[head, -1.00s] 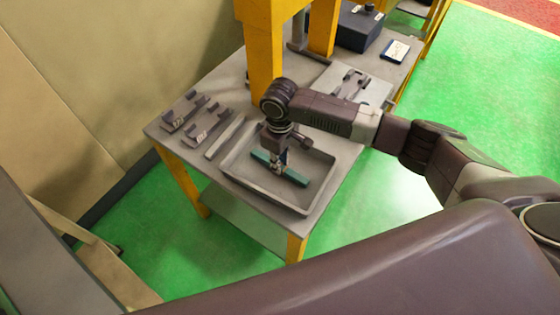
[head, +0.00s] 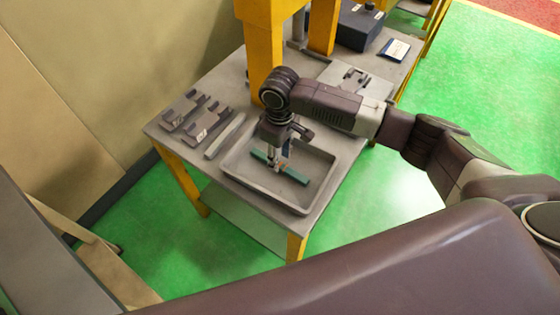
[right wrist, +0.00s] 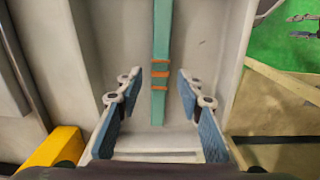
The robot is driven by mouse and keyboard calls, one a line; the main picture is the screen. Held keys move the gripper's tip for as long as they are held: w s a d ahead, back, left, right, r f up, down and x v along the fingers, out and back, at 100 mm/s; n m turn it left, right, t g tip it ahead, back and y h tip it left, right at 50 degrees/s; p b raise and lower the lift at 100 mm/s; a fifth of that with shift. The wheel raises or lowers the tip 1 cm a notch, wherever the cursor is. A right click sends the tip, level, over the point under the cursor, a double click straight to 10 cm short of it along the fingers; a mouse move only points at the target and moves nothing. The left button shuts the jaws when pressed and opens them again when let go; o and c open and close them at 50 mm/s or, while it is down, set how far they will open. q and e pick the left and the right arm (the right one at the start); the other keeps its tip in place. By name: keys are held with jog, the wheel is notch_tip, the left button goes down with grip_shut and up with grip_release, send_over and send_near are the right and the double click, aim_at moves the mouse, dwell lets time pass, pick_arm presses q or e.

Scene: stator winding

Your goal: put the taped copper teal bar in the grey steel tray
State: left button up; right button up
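The teal bar (head: 293,175) lies flat inside the grey steel tray (head: 248,186) in the head view. In the right wrist view, copper tape bands (right wrist: 160,75) wrap the teal bar (right wrist: 158,108), and it rests on the tray floor (right wrist: 205,30). My right gripper (head: 278,166) is above the bar in the head view and hides part of its middle. In the right wrist view, my right gripper (right wrist: 159,84) is open, with one finger on each side of the bar and gaps between. My left gripper is not in view.
Grey notched holders (head: 195,114) and a long grey bar (head: 225,136) lie left of the tray on the table. A yellow post (head: 263,50) stands behind. A dark blue box (head: 360,27) and a small card (head: 396,50) are at the back right.

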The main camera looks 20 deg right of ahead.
aim_at(280, 165)
notch_tip(280, 165, up, 10)
jog(key=b, duration=0.1)
jog(key=shift+f, duration=0.2)
jog(key=shift+o, duration=0.5)
dwell(0.8)
